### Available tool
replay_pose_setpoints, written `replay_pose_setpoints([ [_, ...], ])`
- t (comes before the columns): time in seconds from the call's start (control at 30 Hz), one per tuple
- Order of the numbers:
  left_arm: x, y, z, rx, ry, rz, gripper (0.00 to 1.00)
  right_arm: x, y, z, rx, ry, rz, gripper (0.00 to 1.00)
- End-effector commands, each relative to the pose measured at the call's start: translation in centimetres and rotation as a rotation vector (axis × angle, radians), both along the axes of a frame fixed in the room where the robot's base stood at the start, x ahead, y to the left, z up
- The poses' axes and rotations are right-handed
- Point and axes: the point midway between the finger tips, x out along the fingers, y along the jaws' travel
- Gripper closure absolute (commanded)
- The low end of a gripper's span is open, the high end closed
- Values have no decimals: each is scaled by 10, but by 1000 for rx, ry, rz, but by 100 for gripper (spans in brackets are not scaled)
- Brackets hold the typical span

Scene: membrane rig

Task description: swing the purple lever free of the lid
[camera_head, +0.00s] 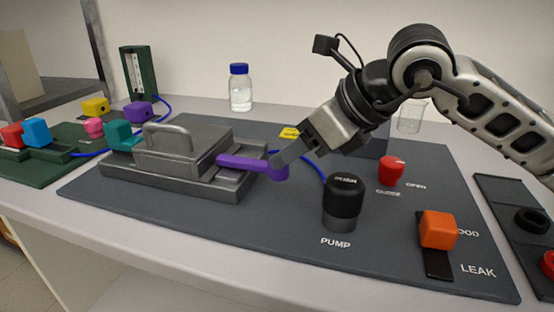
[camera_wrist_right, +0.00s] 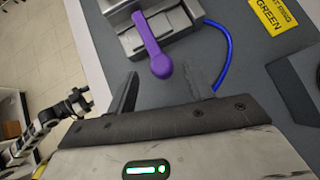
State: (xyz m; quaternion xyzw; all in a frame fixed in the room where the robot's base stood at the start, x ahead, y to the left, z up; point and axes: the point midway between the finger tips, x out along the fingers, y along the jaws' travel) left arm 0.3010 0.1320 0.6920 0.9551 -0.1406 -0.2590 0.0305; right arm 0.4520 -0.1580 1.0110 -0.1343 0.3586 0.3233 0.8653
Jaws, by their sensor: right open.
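The purple lever (camera_head: 245,163) lies at the right end of the grey rig, its inner end against the right side of the grey lid (camera_head: 180,158). Its rounded outer end sticks out past the rig's base. The lid has an arched handle and sits on the base. My right gripper (camera_head: 284,160) is open at the lever's outer end. In the right wrist view the purple lever (camera_wrist_right: 158,48) points between the open fingers of the right gripper (camera_wrist_right: 161,88), with gaps on both sides. I cannot tell whether a finger touches it. My left gripper (camera_wrist_right: 76,101) shows small, its jaws unclear.
The black pump knob (camera_head: 343,195), red valve knob (camera_head: 391,170) and orange block (camera_head: 438,230) stand right of the lever. A blue tube (camera_head: 312,163) runs behind the lever. A blue-capped bottle (camera_head: 240,88) stands behind. The panel front is clear.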

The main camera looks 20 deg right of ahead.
Motion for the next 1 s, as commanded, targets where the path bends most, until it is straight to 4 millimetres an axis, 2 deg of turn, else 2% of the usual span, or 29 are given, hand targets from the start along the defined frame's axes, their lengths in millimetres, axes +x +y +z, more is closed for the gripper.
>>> replay_pose_setpoints([
  [0.1,1,0,1,-1,-4,-1,44,12,11,-16,1,3,1,48],
  [0.3,4,0,5,-1,-15,-1,44,24,21,-31,2,1,-1,48],
  [0.67,6,-1,6,-2,-20,-2,44,27,23,-35,2,0,0,48],
  [0.77,5,0,6,-2,-20,-2,44,27,23,-35,2,0,0,71],
  [0.87,5,0,6,-2,-20,-2,44,27,23,-35,1,0,-1,98],
  [1.0,5,0,6,-2,-20,-2,44,28,22,-35,1,-2,-4,100],
])
